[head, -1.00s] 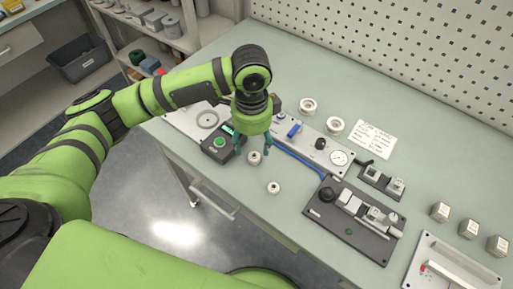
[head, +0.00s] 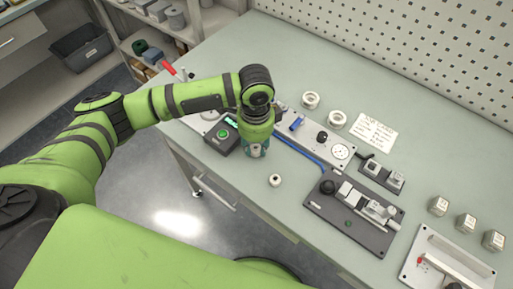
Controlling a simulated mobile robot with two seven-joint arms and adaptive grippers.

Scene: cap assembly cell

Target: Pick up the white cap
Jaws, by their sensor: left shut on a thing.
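A small white cap (head: 275,181) with a dark centre stands on the pale green bench, to the right of and in front of my left gripper. My right gripper is not in view.
The black button box (head: 222,139) stands close on the left. Behind are a grey panel with a gauge (head: 341,151), a blue hose (head: 300,151) and two white rings (head: 310,100). A dark fixture plate (head: 352,215) lies to the right. The bench front is mostly clear.

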